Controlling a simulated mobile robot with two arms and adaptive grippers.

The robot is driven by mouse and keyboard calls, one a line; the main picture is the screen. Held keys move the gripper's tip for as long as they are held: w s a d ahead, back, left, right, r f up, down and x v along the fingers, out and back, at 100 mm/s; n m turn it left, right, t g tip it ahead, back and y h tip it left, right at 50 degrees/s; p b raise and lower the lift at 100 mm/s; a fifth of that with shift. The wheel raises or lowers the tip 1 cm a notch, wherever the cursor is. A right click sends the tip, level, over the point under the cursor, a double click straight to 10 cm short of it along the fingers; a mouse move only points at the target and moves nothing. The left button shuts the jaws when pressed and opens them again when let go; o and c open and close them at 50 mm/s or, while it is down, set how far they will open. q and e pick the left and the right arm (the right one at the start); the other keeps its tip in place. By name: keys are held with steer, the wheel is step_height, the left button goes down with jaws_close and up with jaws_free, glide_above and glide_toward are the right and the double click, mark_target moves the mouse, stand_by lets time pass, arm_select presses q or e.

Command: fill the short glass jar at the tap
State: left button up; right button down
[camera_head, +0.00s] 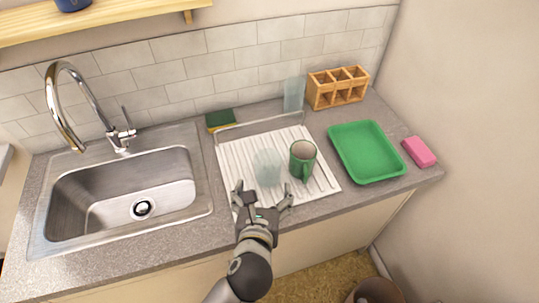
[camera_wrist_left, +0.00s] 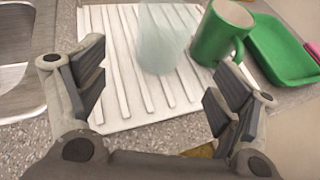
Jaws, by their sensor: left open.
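The short glass jar (camera_head: 267,168) is pale, see-through and upright on the white ribbed drying board, left of a green mug (camera_head: 302,160). It also shows at the top of the left wrist view (camera_wrist_left: 162,38), its upper end cut off. My left gripper (camera_head: 263,193) is open and empty at the board's front edge. Its fingers (camera_wrist_left: 158,88) are spread apart on the near side of the jar, not around it. The chrome tap (camera_head: 122,139) stands behind the sink (camera_head: 172,193) at the left, its spout arching over the basin. No running water shows.
A taller clear glass (camera_head: 293,95) stands behind the board (camera_head: 231,170), near a wooden caddy (camera_head: 337,88). A green tray (camera_head: 340,163) and pink block (camera_head: 419,152) are right. A green-and-yellow sponge (camera_head: 220,120) lies behind. Counter between sink and board is clear.

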mark_target(267, 178)
arm_select(q)
steer(key=x, duration=0.3)
steer(key=shift+w+p, duration=0.25)
steer(key=shift+p, duration=0.1)
steer(key=shift+w+d+f, duration=0.1)
steer(key=shift+w+f, duration=0.05)
steer(key=shift+w, duration=0.15)
steer(key=p+x, duration=0.1)
steer(key=x, duration=0.3)
steer(key=shift+w+f, duration=0.15)
steer(key=shift+w+d+f, duration=0.1)
steer(key=shift+w+f, duration=0.15)
steer(key=shift+w, duration=0.25)
steer(key=shift+c, duration=0.3)
steer(key=c, duration=1.2)
arm_select(e)
steer(key=shift+s+a+r, duration=0.1)
steer(key=shift+s+r, duration=0.4)
steer(key=shift+s, duration=0.4)
steer(key=shift+s+a+r, duration=0.1)
steer(key=shift+s+r, duration=0.35)
steer(key=shift+s, duration=0.4)
